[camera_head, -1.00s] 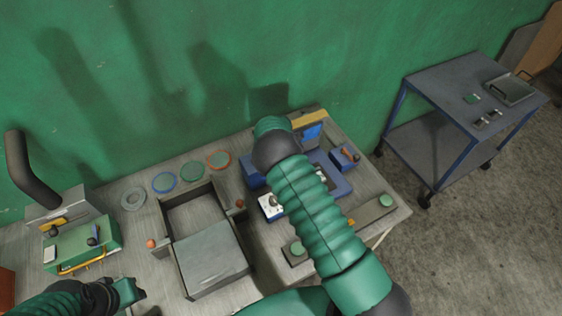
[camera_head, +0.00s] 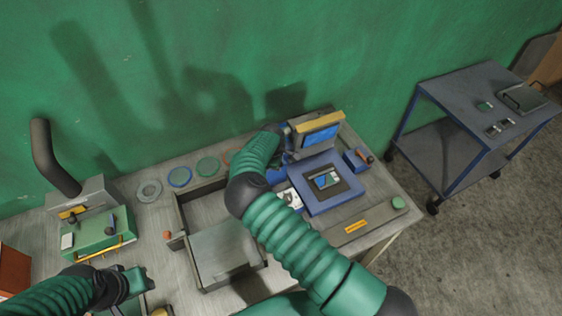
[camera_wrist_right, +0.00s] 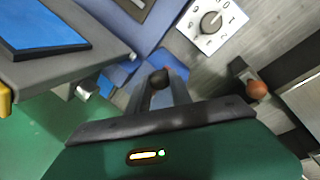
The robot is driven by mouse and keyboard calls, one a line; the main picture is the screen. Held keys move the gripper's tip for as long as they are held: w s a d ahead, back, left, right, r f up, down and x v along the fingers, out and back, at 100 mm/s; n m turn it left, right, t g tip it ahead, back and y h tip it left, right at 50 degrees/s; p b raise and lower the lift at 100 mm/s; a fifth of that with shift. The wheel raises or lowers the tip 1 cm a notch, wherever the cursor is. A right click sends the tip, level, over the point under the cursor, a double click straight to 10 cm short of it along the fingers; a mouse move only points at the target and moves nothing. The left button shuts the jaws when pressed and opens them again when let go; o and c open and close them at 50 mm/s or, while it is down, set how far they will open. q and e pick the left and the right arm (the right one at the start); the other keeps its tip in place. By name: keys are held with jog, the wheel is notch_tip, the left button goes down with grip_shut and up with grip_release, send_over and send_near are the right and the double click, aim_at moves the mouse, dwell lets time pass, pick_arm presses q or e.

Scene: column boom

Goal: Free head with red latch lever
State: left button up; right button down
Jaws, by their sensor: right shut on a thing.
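The blue machine's head (camera_head: 318,135), with a screen and a yellow top edge, stands at the back right of the bench. Its screen also fills the upper left of the right wrist view (camera_wrist_right: 45,25). My right gripper (camera_wrist_right: 160,88) is beside the left side of the head, its fingers shut around a lever with a dark round end (camera_wrist_right: 159,79). A bit of red shows at that end; the rest is hidden by the fingers. In the head view my arm hides this grip. My left gripper (camera_head: 145,283) is over the front left of the bench; its finger gap is unclear.
A blue block with an orange-red lever (camera_head: 358,159) stands right of the head. A white dial panel (camera_wrist_right: 212,22) and an orange ball knob (camera_wrist_right: 257,90) are near my right gripper. An open-topped box (camera_head: 228,257) stands mid-bench. A green case (camera_head: 103,235) is at left.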

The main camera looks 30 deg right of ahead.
jog(key=shift+a+m, duration=0.35)
jog(key=shift+m, duration=0.25)
jog(key=shift+a, duration=0.1)
jog(key=c, duration=1.1)
grip_release()
jog(key=shift+f, duration=0.1)
jog(key=shift+c, duration=0.2)
